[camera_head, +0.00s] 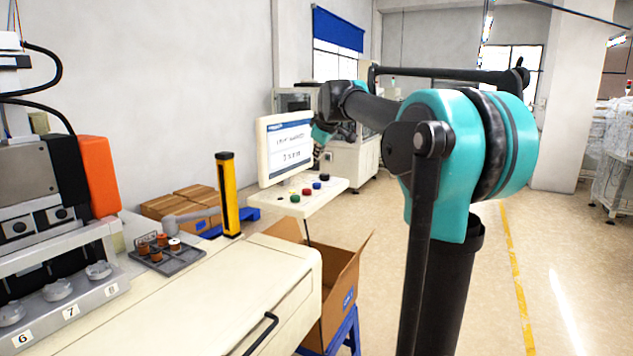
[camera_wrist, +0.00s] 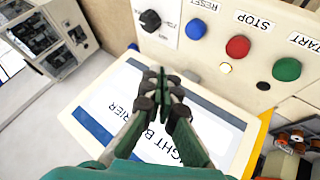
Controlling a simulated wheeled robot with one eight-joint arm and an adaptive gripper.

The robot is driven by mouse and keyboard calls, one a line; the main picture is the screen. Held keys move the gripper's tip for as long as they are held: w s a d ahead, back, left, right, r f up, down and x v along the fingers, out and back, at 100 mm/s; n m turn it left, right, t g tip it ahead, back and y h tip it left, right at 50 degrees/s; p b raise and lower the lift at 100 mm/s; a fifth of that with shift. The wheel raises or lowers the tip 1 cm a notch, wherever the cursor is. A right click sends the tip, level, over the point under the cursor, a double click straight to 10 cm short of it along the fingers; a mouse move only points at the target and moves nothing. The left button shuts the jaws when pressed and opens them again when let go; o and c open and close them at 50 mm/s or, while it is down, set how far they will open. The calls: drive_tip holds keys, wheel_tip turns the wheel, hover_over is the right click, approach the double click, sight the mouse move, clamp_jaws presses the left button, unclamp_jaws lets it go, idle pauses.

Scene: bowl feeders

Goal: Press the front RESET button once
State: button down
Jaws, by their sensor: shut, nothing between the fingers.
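The RESET label (camera_wrist: 207,4) stands by a round blue button (camera_wrist: 196,28) on the cream control panel, at the top of the wrist view. The blue button also shows in the head view (camera_head: 316,185), on the small console beside the screen. My gripper (camera_wrist: 166,74) is shut and empty. Its fingertips appear over the screen's edge, below and left of the blue button in the wrist view, apart from it.
A red STOP button (camera_wrist: 238,46), a green START button (camera_wrist: 286,69) and a black selector knob (camera_wrist: 150,20) flank the blue button. The screen (camera_wrist: 90,115) lies behind my fingers. An open cardboard box (camera_head: 340,285) stands below the console. A yellow post (camera_head: 228,195) stands left of the screen.

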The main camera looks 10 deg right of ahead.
sight(317, 184)
drive_tip(key=shift+w+r, duration=0.7)
drive_tip(key=shift+w, duration=0.25)
drive_tip(key=shift+f, duration=4.4)
drive_tip(key=shift+f, duration=0.1)
drive_tip(key=shift+f, duration=0.3)
drive_tip(key=shift+f, duration=0.75)
drive_tip(key=shift+r, duration=1.15)
drive_tip(key=shift+r, duration=0.1)
